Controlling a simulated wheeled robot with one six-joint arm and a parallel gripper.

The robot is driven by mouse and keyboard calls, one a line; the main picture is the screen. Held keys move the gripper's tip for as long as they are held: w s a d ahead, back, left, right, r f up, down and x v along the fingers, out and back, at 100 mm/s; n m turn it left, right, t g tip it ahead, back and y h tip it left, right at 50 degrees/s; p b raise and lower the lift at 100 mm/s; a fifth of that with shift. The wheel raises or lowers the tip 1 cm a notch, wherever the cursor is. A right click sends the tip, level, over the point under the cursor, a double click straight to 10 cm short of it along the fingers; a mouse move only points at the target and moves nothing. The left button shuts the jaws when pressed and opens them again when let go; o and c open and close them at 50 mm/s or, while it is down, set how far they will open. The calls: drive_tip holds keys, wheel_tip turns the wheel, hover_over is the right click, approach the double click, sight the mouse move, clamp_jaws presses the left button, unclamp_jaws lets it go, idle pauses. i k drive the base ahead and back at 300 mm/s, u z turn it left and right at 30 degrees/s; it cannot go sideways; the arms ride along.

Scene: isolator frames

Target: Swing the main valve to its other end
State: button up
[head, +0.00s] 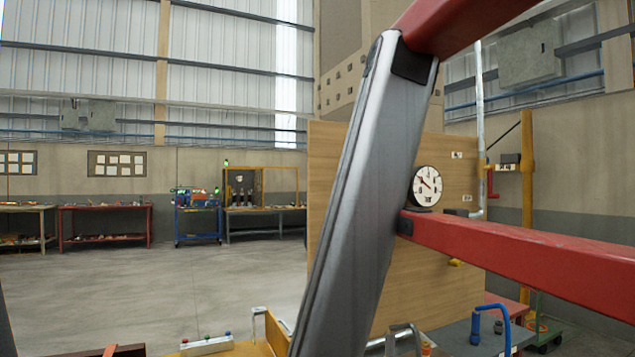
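I cannot tell for sure which thing is the main valve. A yellow lever-like piece (454,262) sticks out low on the wooden panel (333,180). A small red handle-like part (490,182) shows beside the grey vertical pipe (480,120) at the right. A round white gauge (427,186) with a dark rim is at the panel, right of centre. Large grey and red bars close to the camera cover much of the panel, so parts of it are hidden. My gripper is not in view.
A blue bent tube (507,325) stands on a grey bench at the lower right. A box with coloured buttons (207,345) sits at the bottom left. A yellow post (528,210) stands at the right. Workbenches (105,222) line the far wall; the floor (150,285) before them is open.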

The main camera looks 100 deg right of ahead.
sight(489, 169)
drive_tip(key=z, duration=4.45)
drive_tip(key=k, duration=0.4)
drive_tip(key=z, duration=0.8)
drive_tip(key=i, duration=1.35)
drive_tip(key=u, duration=0.9)
